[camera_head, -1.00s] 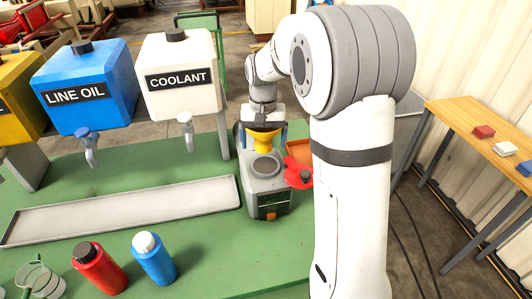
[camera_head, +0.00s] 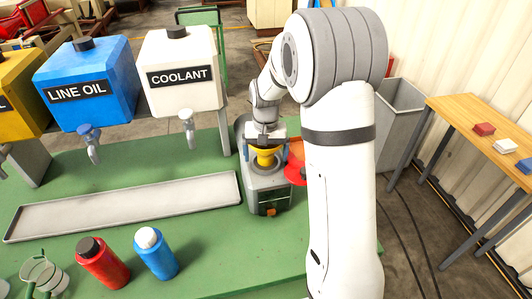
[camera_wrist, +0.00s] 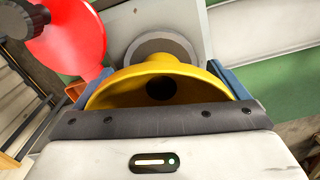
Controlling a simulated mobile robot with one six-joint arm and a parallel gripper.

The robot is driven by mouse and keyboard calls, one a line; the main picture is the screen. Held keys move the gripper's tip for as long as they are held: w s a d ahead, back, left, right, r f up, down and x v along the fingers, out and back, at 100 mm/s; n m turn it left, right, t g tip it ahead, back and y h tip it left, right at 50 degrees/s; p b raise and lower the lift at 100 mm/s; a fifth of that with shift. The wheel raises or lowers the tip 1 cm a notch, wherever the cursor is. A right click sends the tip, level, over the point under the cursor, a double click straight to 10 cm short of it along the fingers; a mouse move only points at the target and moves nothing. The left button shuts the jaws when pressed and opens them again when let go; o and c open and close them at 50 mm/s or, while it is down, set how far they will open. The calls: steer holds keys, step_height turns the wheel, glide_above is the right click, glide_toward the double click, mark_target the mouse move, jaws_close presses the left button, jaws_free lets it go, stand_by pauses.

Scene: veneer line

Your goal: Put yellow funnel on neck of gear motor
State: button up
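The yellow funnel (camera_head: 265,158) is held in my gripper (camera_head: 266,146); it also fills the middle of the wrist view (camera_wrist: 190,78), wide mouth towards the camera, with a dark hole at its centre. The blue fingers (camera_wrist: 236,80) press on both sides of its rim. The gear motor (camera_head: 269,201) is a grey housing standing on the green bench. Its round grey neck lies under the funnel in the head view and shows partly beyond the funnel in the wrist view (camera_wrist: 160,46). I cannot tell whether the spout touches the neck.
Red (camera_head: 102,263) and blue (camera_head: 155,254) bottles and a long grey tray (camera_head: 130,207) are on the left. Coolant (camera_head: 184,75) and line oil (camera_head: 85,85) tanks stand behind.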

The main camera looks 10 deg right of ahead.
steer(key=shift+o, duration=0.6)
steer(key=shift+r, duration=0.4)
step_height(320, 180, up, 11)
steer(key=shift+f+b, duration=0.1)
steer(key=shift+b, duration=0.55)
steer(key=shift+s+r, duration=0.3)
steer(key=shift+r, duration=0.25)
steer(key=s+n+t, duration=0.2)
steer(key=s+t, duration=0.1)
steer(key=s, duration=2.2)
steer(key=shift+f+n+t, duration=0.2)
steer(key=shift+n+t, duration=0.1)
steer(key=shift+n, duration=0.1)
